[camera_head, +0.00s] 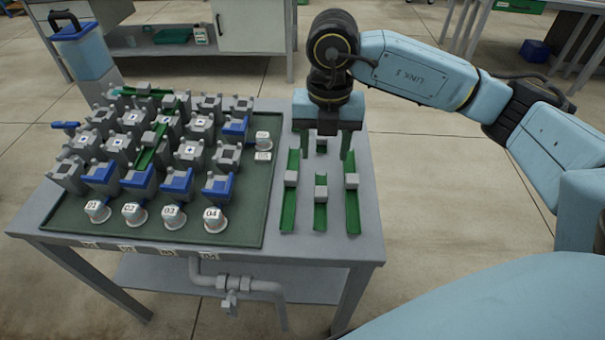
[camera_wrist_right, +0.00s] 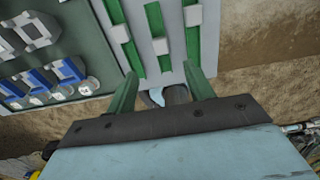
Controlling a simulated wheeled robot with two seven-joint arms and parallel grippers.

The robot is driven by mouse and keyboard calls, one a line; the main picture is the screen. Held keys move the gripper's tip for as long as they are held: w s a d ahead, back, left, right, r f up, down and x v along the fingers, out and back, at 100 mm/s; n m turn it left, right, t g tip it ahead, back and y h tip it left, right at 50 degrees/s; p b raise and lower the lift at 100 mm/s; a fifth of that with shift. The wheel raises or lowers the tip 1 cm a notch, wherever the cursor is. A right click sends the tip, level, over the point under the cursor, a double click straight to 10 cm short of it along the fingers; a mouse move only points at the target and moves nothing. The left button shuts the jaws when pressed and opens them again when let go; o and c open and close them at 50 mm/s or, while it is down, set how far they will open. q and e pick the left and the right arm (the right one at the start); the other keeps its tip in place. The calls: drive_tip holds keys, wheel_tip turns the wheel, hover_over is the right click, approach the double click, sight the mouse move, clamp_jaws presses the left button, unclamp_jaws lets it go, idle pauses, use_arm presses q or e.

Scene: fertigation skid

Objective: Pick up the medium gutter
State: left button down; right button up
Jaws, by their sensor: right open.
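Several green gutters with pale grey blocks on them lie on the right strip of the grey table: a left one (camera_head: 290,212), a middle one (camera_head: 320,215) and a right one (camera_head: 352,215). They also show at the top of the right wrist view, as left (camera_wrist_right: 134,58), middle (camera_wrist_right: 164,62) and right (camera_wrist_right: 192,45) gutters. I cannot tell surely which one is the medium gutter. My right gripper (camera_head: 327,152) is open and empty, with its green fingers pointing down over the far end of this strip. It partly hides the far gutter ends. My left gripper is not in view.
A dark green tray (camera_head: 250,225) fills the table's left side, crowded with grey and blue fittings and numbered white caps (camera_head: 215,219). Another green gutter piece (camera_head: 155,145) lies among the fittings. A blue container with a dark handle (camera_head: 85,52) stands at the back left.

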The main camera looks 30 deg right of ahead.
drive_tip(key=b, duration=0.2)
hover_over(321, 191)
drive_tip(key=f, duration=0.6)
drive_tip(key=shift+s+d+f, duration=0.2)
drive_tip(key=shift+d+f, duration=0.05)
drive_tip(key=shift+f, duration=0.65)
drive_tip(key=shift+w+a+f+b, duration=0.1)
drive_tip(key=shift+f+b, duration=0.3)
drive_tip(key=shift+f, duration=0.9)
drive_tip(key=shift+w+a+f+b, duration=0.1)
drive_tip(key=shift+f+b, duration=0.25)
drive_tip(key=shift+f, duration=0.9)
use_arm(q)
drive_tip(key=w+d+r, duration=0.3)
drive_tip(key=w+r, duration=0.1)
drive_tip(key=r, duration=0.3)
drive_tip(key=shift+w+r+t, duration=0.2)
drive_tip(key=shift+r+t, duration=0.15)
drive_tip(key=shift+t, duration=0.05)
use_arm(e)
drive_tip(key=shift+c, duration=0.3)
drive_tip(key=c, duration=1)
drive_tip(key=shift+c, duration=0.2)
